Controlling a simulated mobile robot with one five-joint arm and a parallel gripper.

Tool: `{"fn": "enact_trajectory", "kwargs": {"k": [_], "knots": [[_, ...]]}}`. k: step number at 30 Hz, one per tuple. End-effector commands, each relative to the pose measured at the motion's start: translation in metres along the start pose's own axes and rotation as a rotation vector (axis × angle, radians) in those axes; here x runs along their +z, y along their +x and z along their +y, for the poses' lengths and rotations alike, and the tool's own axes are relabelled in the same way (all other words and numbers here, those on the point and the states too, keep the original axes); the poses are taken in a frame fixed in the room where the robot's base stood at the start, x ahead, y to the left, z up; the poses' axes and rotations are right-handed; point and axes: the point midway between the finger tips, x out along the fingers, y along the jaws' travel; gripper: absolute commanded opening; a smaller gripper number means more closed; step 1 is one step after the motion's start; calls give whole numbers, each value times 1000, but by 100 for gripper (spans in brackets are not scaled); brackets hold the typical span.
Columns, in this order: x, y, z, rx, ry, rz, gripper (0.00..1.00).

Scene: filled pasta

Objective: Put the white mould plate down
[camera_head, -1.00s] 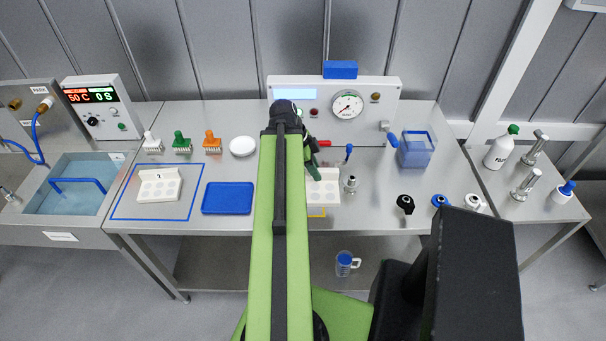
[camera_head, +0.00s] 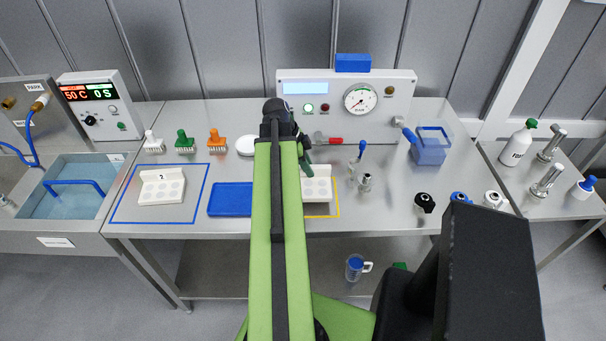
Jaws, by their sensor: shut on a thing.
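A white mould plate (camera_head: 318,189) with round hollows shows just right of my green arm, over or on the yellow-outlined area (camera_head: 324,214). My arm hides its left part. My gripper (camera_head: 306,160) is at the plate's back edge and is shut on it; the fingertips are mostly hidden by the arm. I cannot tell whether the plate touches the table. A second white mould plate (camera_head: 162,188) with an upright back lies inside the blue-outlined square at the left.
A blue tray (camera_head: 230,199) lies left of my arm. The gauge box (camera_head: 345,95) stands behind. A metal fitting (camera_head: 366,182), blue-handled tool (camera_head: 360,152) and black-topped part (camera_head: 425,202) stand to the right. Brushes (camera_head: 185,143) and a blue container (camera_head: 430,147) stand further back.

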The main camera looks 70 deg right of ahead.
Motion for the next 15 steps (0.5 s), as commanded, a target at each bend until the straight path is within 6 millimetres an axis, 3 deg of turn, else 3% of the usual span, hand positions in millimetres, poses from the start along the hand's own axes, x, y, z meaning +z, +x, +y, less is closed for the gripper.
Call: {"fn": "enact_trajectory", "kwargs": {"k": [1,5,15], "knots": [[6,14,0,0,-1,0,0],[15,34,0,0,-2,0,0],[19,32,0,-4,-9,0,0]]}}
